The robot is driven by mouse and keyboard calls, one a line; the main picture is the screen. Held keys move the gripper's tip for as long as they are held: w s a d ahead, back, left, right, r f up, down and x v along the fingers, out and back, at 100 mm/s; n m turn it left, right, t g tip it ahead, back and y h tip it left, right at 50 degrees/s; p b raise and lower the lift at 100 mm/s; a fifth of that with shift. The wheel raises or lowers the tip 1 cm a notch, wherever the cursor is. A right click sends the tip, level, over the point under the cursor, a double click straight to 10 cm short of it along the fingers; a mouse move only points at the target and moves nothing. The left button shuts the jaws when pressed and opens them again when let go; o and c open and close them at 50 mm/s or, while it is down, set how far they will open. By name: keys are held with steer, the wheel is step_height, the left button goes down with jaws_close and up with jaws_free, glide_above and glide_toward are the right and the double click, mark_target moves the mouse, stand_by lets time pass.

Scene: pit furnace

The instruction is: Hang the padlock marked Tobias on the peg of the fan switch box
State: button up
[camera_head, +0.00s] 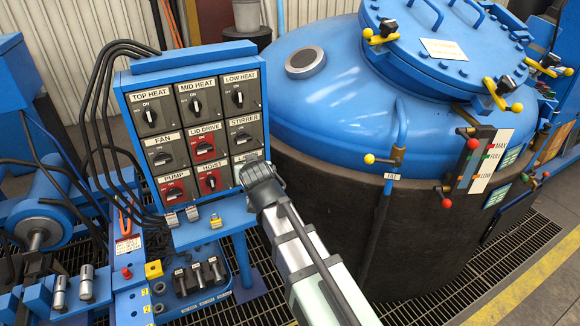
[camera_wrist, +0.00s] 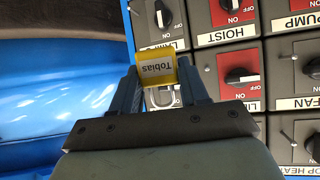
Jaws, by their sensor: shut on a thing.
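My gripper (camera_wrist: 166,82) is shut on the yellow padlock marked Tobias (camera_wrist: 156,66); its lettering is upside down in the wrist view and its grey shackle points toward the palm. In the head view my gripper (camera_head: 258,178) is at the lower right of the switch panel, in front of the box at that corner, and the padlock is hidden. The fan switch box (camera_head: 165,153) is at the left of the middle row, well left of my gripper. It shows at the right edge of the wrist view (camera_wrist: 304,82), with a thin pin beside its knob, apart from the padlock.
Other switch boxes, such as lid drive (camera_head: 204,148) and pump (camera_head: 177,190), surround the fan box. Small padlocks (camera_head: 192,213) sit on the blue ledge (camera_head: 205,234) below. Black cables (camera_head: 100,95) run along the panel's left. The blue furnace (camera_head: 340,90) stands to the right.

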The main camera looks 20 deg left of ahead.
steer(key=s+a+n+g+y, duration=0.1)
steer(key=s+a, duration=0.4)
steer(key=a, duration=0.2)
steer(key=s+a+f+n, duration=0.1)
steer(key=s+a, duration=0.3)
steer(key=a, duration=0.4)
steer(key=shift+s+n+g+y, duration=0.3)
steer(key=shift+s+g+y, duration=0.1)
steer(key=shift+w+a+f, duration=0.2)
steer(key=shift+w+a, duration=0.7)
steer(key=shift+w, duration=0.05)
steer(key=shift+w+a+f, duration=0.2)
steer(key=shift+w+a, duration=0.75)
steer(key=shift+w+a+f, duration=0.2)
steer(key=shift+w+a, duration=0.7)
steer(key=shift+w, duration=0.05)
steer(key=o, duration=1.3)
